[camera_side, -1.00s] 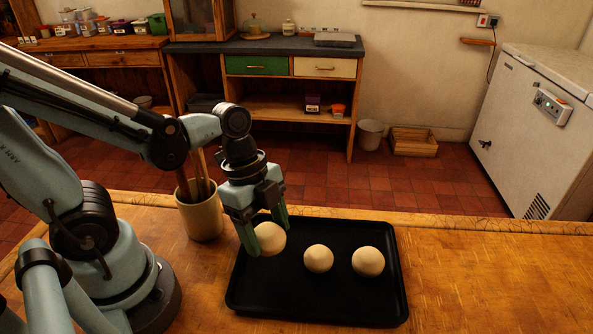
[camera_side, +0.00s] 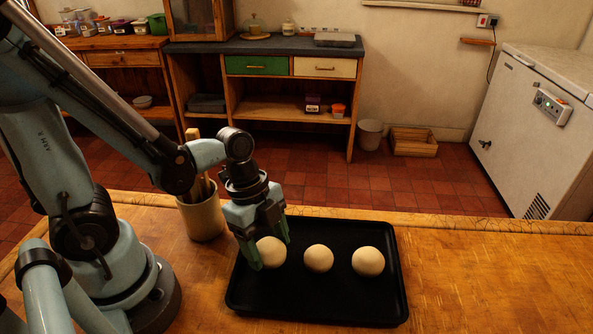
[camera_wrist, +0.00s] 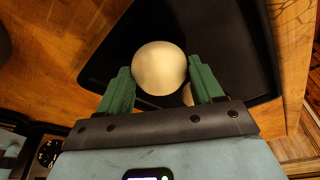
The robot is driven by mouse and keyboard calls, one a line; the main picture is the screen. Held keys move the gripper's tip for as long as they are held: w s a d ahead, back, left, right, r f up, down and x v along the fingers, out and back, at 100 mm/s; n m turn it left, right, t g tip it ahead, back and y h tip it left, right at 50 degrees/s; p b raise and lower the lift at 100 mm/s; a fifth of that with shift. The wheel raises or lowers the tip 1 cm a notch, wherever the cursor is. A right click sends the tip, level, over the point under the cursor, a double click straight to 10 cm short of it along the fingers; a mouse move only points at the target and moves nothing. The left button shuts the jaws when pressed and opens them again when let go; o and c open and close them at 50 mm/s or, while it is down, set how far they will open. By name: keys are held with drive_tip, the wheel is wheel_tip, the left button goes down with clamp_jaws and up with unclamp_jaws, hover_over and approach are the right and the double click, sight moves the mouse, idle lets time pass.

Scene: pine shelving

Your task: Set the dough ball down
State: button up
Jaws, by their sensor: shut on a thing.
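A pale dough ball (camera_side: 272,252) is at the left side of a black tray (camera_side: 330,300). It is down at about the level of the other two balls and looks to be on the tray or just above it. My gripper (camera_side: 268,256) points down with its green fingers on either side of this ball, shut on it. In the wrist view the ball (camera_wrist: 160,66) sits between the two green fingertips (camera_wrist: 162,84). The middle dough ball (camera_side: 318,258) and the right dough ball (camera_side: 368,261) rest on the tray in a row with it.
The tray lies on a wooden worktop (camera_side: 480,280). A beige crock (camera_side: 203,215) with wooden tools stands close behind my gripper to the left. The front of the tray and the worktop to its right are clear.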

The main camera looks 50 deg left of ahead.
drive_tip(key=shift+f, duration=0.1)
drive_tip(key=o, duration=0.7)
drive_tip(key=shift+w+v, duration=0.3)
drive_tip(key=shift+v, duration=5.7)
drive_tip(key=w+a+n+t+y, duration=0.3)
drive_tip(key=w+n+t, duration=0.2)
drive_tip(key=n, duration=1)
drive_tip(key=shift+w+r+n+t, duration=0.2)
drive_tip(key=shift+n+t, duration=0.1)
drive_tip(key=shift+t, duration=0.5)
drive_tip(key=shift+a, duration=0.1)
